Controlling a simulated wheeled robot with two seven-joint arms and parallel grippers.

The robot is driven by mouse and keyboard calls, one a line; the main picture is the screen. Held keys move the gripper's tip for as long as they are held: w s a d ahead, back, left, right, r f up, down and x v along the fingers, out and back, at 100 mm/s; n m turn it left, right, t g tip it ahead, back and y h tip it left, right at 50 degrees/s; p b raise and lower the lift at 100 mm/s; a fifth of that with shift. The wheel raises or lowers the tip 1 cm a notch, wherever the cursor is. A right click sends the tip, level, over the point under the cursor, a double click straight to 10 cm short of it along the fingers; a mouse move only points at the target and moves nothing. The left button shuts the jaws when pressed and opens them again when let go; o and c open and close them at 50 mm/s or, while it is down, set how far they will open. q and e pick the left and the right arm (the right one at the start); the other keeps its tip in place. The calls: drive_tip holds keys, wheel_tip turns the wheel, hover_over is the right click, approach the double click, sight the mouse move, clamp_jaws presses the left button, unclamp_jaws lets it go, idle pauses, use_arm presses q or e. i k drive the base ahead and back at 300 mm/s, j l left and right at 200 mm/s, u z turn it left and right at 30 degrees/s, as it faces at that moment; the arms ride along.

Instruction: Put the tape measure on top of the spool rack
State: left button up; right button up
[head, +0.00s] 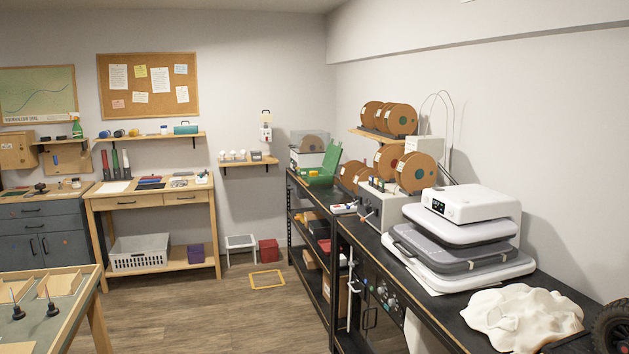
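What looks like the spool rack (366,135) stands on the black bench along the right wall in the head view. Several brown spools (402,119) sit on its upper wooden level, and more spools (415,172) are below. I cannot pick out the tape measure; several small items on the far shelf and benches are too small to tell. Neither of my grippers is in view.
A heat press (470,205), a white cloth-like heap (524,318) and a dark tire (612,329) crowd the black bench (400,258). A wooden workbench (150,200) stands at the back.

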sight(321, 191)
drive_tip(key=i+j+u, duration=0.35)
drive_tip(key=i, duration=0.65)
drive_tip(key=i+l+u, duration=0.1)
drive_tip(key=i+u, duration=0.25)
drive_tip(key=i, duration=3.55)
drive_tip(key=i+z, duration=0.3)
drive_tip(key=i, duration=0.2)
drive_tip(key=i+j+z, duration=0.65)
drive_tip(key=i, duration=0.3)
drive_tip(key=l, duration=0.1)
